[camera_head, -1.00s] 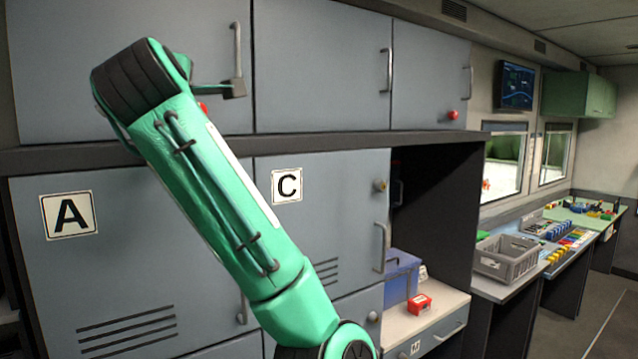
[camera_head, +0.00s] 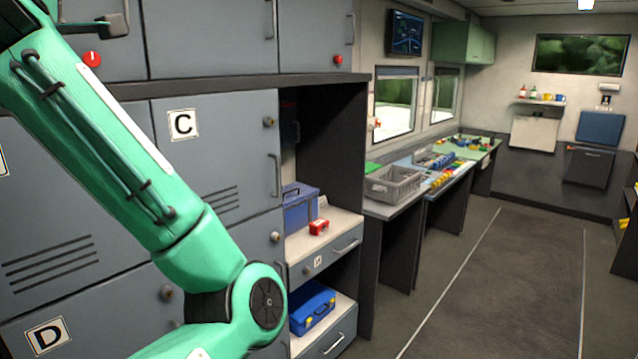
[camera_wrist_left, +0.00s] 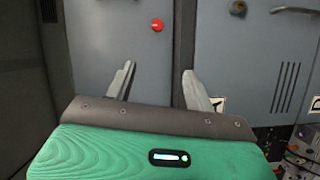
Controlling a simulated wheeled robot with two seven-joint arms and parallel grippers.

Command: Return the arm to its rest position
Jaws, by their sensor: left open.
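My left arm crosses the left side of the head view, raised in front of the grey cabinets; its gripper lies outside that view. In the left wrist view my left gripper (camera_wrist_left: 160,85) has its two fingers spread apart with nothing between them. It faces grey cabinet doors (camera_wrist_left: 120,40), with a red knob (camera_wrist_left: 157,25) beyond the fingers. My right arm and gripper are not in view.
Cabinet door C (camera_head: 215,150) and door D (camera_head: 100,335) stand close behind my arm. A grey crate (camera_head: 395,186) stands on the counter. The aisle floor (camera_head: 490,290) at right is clear.

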